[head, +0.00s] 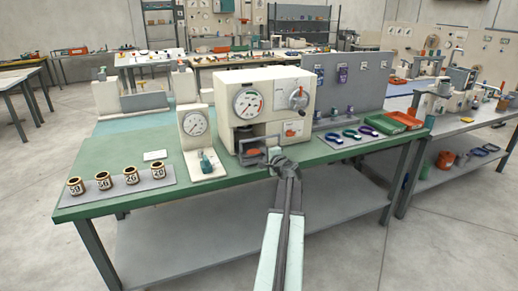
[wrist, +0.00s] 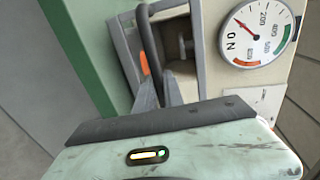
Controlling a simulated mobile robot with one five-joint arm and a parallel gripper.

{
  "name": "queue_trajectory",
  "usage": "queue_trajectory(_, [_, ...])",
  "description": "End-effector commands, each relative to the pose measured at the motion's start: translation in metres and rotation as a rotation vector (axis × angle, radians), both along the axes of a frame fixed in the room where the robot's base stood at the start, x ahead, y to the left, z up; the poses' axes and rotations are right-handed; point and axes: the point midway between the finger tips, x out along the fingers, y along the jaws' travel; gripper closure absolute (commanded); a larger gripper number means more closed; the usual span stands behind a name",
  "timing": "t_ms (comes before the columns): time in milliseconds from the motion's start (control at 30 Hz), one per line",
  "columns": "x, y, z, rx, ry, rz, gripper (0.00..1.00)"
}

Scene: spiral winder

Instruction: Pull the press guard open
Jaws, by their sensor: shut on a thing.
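The press (head: 272,84) is a cream box with a round dial and an orange-marked knob, standing on the green bench. Its guard (head: 243,158) is a grey frame in front of the lower opening; how far it stands from the opening is unclear. In the wrist view the guard's grey frame (wrist: 124,42) and dark curved handle (wrist: 149,46) are close. My gripper (head: 279,164) is at the guard's right side. In the wrist view my gripper's fingers (wrist: 159,92) are shut on the handle, and their tips partly hide it.
A smaller gauge stand (head: 196,124) is left of the press. Several labelled cups (head: 103,180) sit on a grey mat at the bench's left. Blue and purple rings (head: 351,134) and colored trays (head: 390,122) lie to the right. The bench's front edge is near my arm.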

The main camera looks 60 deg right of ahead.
Motion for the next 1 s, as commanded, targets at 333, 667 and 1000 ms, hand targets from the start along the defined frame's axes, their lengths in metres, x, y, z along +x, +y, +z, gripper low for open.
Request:
queue_trajectory(333, [-0.027, 0.02, 0.0, 0.001, -0.001, 0.001, 1.0])
queue_trajectory(667, [-0.028, 0.02, 0.0, 0.001, -0.001, 0.0, 0.85])
queue_trajectory(1000, [-0.029, 0.02, 0.0, 0.001, 0.0, -0.001, 0.78])
